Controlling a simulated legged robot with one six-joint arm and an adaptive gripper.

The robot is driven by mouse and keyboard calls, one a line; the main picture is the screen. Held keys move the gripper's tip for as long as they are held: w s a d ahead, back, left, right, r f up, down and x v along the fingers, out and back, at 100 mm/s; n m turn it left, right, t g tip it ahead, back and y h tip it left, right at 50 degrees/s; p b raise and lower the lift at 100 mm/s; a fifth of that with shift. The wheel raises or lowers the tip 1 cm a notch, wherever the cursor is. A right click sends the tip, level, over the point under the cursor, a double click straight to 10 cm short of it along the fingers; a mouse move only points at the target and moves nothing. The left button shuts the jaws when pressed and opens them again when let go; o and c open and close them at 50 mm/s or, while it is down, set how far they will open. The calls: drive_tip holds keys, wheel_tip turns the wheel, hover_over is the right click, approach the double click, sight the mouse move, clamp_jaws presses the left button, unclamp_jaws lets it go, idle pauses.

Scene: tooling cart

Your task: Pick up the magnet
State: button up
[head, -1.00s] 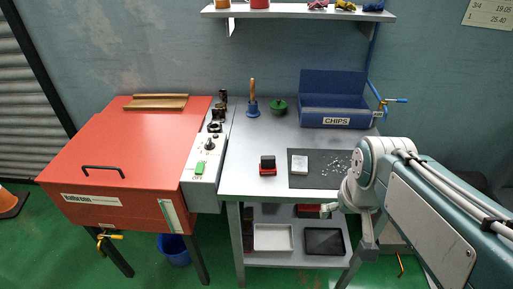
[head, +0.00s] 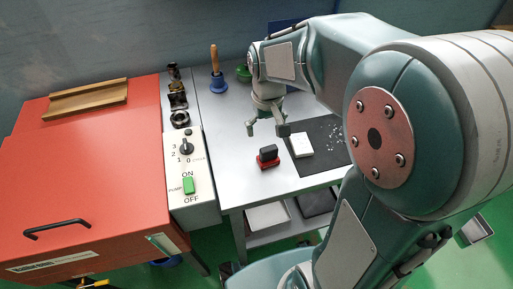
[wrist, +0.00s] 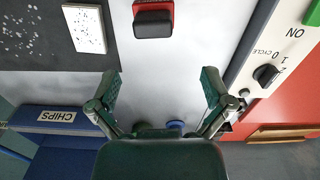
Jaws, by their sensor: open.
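A small red block with a black top (head: 268,157), which looks like the magnet, sits on the grey cart top left of the dark mat. In the wrist view it shows at the top middle (wrist: 153,22), cut by the frame edge and beyond my fingertips. My gripper (head: 267,129) is open and empty, above and behind the block in the head view. In the wrist view its two green fingers (wrist: 161,80) are spread wide over bare cart top, apart from the block.
A white block (head: 301,145) lies on the dark mat (head: 322,165) with scattered chips. A blue handbell (head: 217,83) with a wooden handle and a green object (head: 243,73) stand behind. The blue chips bin (wrist: 57,128) shows at lower left. A control panel (head: 197,165) and red cabinet (head: 85,180) are left.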

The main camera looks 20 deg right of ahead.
sight(268, 148)
drive_tip(key=f, duration=0.2)
drive_tip(key=d+f, duration=0.1)
drive_tip(key=f, duration=0.1)
drive_tip(key=shift+s+d+f, duration=0.15)
drive_tip(key=f, duration=0.5)
drive_tip(key=shift+a+f, duration=0.35)
drive_tip(key=shift+a, duration=0.05)
drive_tip(key=shift+d+f, duration=0.1)
drive_tip(key=shift+d, duration=0.2)
drive_tip(key=c, duration=1.3)
drive_tip(key=shift+o, duration=0.2)
drive_tip(key=shift+s+a, duration=0.1)
drive_tip(key=shift+a, duration=0.05)
